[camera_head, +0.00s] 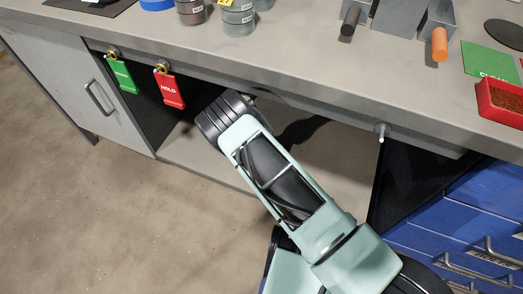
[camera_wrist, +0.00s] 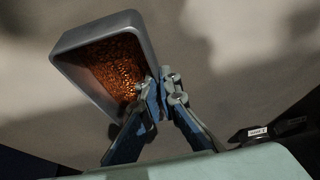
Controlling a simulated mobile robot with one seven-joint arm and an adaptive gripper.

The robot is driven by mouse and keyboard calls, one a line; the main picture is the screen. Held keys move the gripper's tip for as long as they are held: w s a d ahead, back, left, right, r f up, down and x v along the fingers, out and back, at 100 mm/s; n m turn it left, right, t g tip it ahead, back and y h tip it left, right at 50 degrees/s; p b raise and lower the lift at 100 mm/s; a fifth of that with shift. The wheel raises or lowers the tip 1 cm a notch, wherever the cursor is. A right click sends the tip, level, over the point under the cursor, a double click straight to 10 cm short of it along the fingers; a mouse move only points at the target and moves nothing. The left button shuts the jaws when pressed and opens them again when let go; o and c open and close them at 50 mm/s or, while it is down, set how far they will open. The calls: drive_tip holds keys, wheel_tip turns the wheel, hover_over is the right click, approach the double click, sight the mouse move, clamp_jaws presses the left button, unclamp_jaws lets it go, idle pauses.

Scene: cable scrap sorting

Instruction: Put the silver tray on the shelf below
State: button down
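The silver tray (camera_wrist: 84,98) shows in the wrist view, a grey rectangular tray with copper-coloured scrap inside. My gripper (camera_wrist: 163,96) has its two fingertips close together at the tray's right wall, shut on it. The grey-beige shelf (camera_head: 338,152) is under the bench top in the head view, and its surface appears behind the tray in the wrist view. I cannot tell whether the tray touches it. In the head view my arm reaches under the bench top, which hides my gripper and the tray.
The bench top (camera_head: 300,70) overhangs the shelf. Green (camera_head: 122,76) and red HOLD (camera_head: 169,89) tags hang from its front edge at left. A peg (camera_head: 380,132) sticks out at right. Blue drawers (camera_head: 470,225) stand right of the bay. A dark labelled object (camera_wrist: 268,132) lies right of my gripper.

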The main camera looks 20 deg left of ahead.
drive_tip(key=shift+w, duration=0.15)
drive_tip(key=shift+f, duration=0.1)
drive_tip(key=c, duration=2.6)
unclamp_jaws()
drive_tip(key=shift+f, duration=0.1)
drive_tip(key=shift+c, duration=0.2)
drive_tip(key=o, duration=0.5)
